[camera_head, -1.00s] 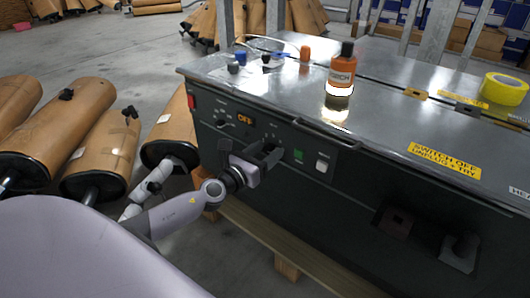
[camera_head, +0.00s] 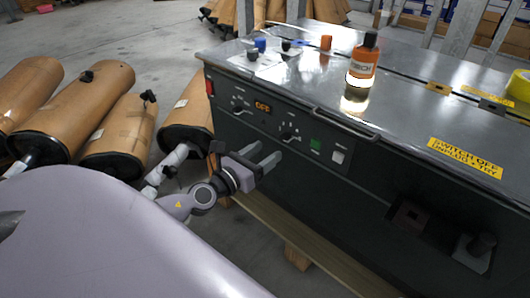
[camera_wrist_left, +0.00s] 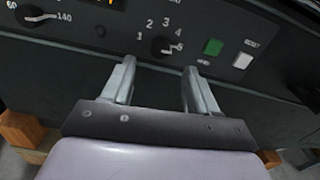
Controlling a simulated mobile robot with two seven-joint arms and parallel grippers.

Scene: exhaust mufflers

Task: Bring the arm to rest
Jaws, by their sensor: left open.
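My left gripper (camera_head: 264,154) is open and empty in front of the dark machine's front panel (camera_head: 345,185). Its two grey fingers also show in the left wrist view (camera_wrist_left: 160,75). They point at the panel just below a black rotary knob (camera_wrist_left: 162,46) ringed by small numbers. That knob (camera_head: 290,134) stands clear of the fingers in the head view, up and to the right of them. I see no contact between fingers and knob. My right gripper is not in view.
A green button (camera_head: 315,145) and a white switch (camera_head: 338,156) sit right of the knob. Brown mufflers (camera_head: 107,95) lie at the left. A wooden beam (camera_head: 330,262) runs under the machine.

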